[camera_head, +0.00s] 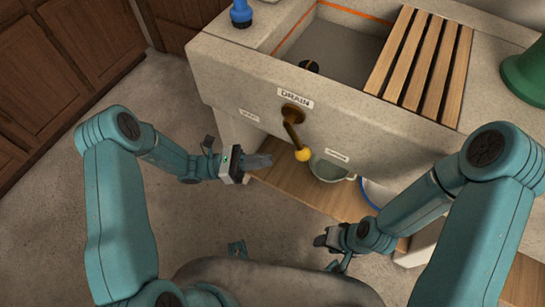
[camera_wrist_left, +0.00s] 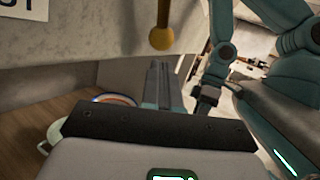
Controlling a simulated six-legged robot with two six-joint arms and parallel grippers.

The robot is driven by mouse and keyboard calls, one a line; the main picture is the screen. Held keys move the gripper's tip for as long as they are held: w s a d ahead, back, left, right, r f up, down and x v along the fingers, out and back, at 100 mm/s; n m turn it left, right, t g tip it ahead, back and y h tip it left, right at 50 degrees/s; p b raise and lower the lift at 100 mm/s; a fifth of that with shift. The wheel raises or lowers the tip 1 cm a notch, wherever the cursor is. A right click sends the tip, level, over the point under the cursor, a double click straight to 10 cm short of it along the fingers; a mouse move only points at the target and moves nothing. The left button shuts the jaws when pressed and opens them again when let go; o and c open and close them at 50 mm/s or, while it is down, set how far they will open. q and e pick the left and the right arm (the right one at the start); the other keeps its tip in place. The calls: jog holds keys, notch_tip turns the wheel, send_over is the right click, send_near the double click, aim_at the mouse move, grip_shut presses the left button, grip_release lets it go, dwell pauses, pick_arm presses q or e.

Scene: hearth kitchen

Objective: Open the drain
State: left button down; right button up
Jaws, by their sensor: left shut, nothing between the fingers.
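The drain lever (camera_head: 292,132) hangs from a brown pivot below the DRAIN label (camera_head: 294,98) on the sink's front. It points down and slightly right, ending in a yellow ball knob (camera_head: 303,155). The knob also shows in the left wrist view (camera_wrist_left: 161,39), above the fingertips in the picture. My left gripper (camera_head: 268,160) is shut and empty, left of the knob, with a gap between them. My right gripper (camera_head: 322,240) is lower down, in front of the sink, away from the lever; its finger opening is not clear.
The stone sink (camera_head: 225,72) has a slatted wooden rack (camera_head: 425,60) over its right part. A blue-topped item (camera_head: 241,14) and a green object (camera_head: 525,75) stand on top. A pale green cup (camera_head: 328,172) is on the wooden shelf (camera_head: 285,182) below. Small labels flank the lever.

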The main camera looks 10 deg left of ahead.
pick_arm(q)
jog(key=v, duration=0.8)
jog(key=shift+f, duration=0.25)
jog(key=shift+d, duration=0.15)
jog(key=s+d+f+m+g+y, duration=0.2)
jog(key=s+f+m+g+y, duration=0.2)
jog(key=s+f+m+y, duration=0.35)
jog(key=s+d+f+m+g+y, duration=0.2)
jog(key=s+f+m+g+y, duration=0.1)
jog(key=s+f+m+y, duration=0.45)
notch_tip(320, 180, up, 21)
jog(key=m+t+y+p, duration=0.1)
jog(key=m+t+p, duration=0.3)
jog(key=p, duration=1.4)
jog(key=shift+w+y, duration=0.4)
jog(key=shift+w, duration=0.05)
